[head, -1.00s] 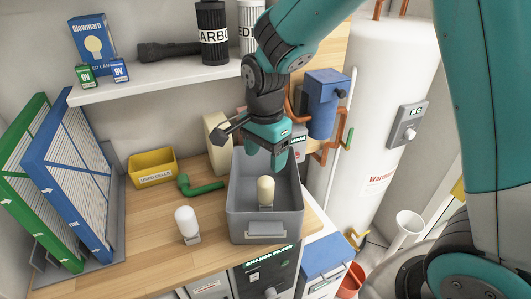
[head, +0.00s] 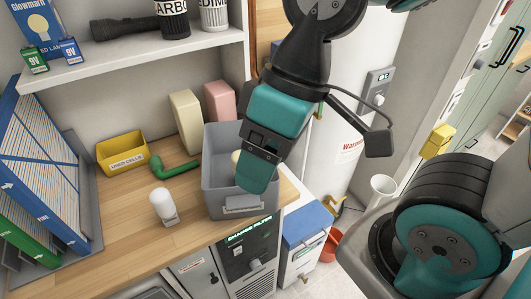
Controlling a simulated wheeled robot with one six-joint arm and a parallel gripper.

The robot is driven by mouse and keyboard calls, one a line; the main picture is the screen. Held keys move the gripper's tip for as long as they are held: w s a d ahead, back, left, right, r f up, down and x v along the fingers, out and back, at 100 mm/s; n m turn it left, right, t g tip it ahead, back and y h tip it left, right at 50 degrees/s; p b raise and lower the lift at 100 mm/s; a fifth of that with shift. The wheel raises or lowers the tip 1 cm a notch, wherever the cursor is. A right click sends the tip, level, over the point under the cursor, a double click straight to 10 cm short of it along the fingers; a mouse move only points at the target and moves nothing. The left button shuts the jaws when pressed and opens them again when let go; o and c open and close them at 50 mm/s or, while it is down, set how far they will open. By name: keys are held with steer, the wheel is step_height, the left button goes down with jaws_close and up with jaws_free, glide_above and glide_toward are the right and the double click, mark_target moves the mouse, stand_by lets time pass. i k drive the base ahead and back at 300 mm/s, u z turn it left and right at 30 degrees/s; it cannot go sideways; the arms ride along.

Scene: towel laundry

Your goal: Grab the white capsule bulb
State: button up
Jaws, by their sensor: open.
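The white capsule bulb (head: 162,204) stands upright in a small grey base on the wooden counter, left of the grey bin (head: 221,201). A cream bulb (head: 235,157) is inside the bin, mostly hidden behind my gripper. My gripper (head: 257,172) is open and points down, in front of the bin's right part in the picture. It is to the right of the white bulb and apart from it. Its fingers overlap in this view, and its height above the bin is hard to judge.
A green pipe elbow (head: 175,169) and a yellow used-cells tray (head: 122,153) lie behind the white bulb. Framed filters (head: 40,150) stand at the left. A shelf (head: 130,54) overhangs the back. The counter in front of the bulb is clear.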

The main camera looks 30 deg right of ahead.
mark_target(160, 198)
steer(key=u, duration=3.1)
steer(key=k, duration=0.75)
steer(key=z, duration=0.85)
